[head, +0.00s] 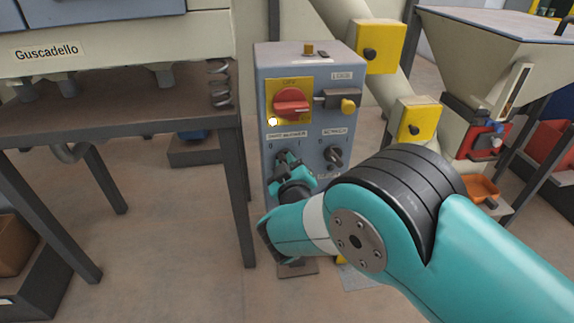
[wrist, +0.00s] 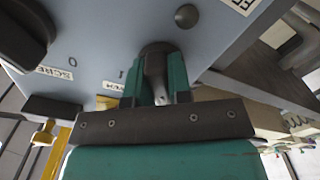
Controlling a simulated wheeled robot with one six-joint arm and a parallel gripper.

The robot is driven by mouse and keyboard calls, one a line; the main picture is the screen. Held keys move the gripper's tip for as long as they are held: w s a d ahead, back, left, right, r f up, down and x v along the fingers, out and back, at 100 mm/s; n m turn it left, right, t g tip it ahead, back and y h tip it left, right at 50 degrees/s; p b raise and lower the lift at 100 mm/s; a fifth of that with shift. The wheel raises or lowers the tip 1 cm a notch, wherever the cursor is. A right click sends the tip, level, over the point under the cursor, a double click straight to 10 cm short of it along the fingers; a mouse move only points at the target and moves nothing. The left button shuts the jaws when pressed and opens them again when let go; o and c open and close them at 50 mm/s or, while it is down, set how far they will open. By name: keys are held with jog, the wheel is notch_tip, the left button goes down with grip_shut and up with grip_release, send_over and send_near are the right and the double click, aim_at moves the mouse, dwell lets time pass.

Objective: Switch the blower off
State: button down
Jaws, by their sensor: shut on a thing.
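The blue-grey control box (head: 325,62) stands in the middle of the head view. The dark blower knob (wrist: 157,50) is at the lower left of its face, under a label that seems to end in "BLOWER". My gripper (head: 287,163) is at this knob and mostly covers it in the head view. In the wrist view its two teal fingers (wrist: 158,80) are shut on the knob, one on each side. A mark "I" shows on the panel near the knob. The exact setting of the knob is hard to tell.
A second dark knob (head: 334,156) sits to the right, close to my gripper. Above is a red rotary switch (head: 291,102) on a yellow plate, with a yellow-ended latch (head: 347,106) beside it. A steel-legged table (head: 120,98) stands close on the left.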

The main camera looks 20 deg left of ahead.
jog(key=shift+n, duration=0.5)
jog(key=c, duration=1)
grip_release()
jog(key=shift+c, duration=0.2)
jog(key=b+v, duration=1.2)
jog(key=v, duration=0.5)
jog(key=shift+s, duration=0.2)
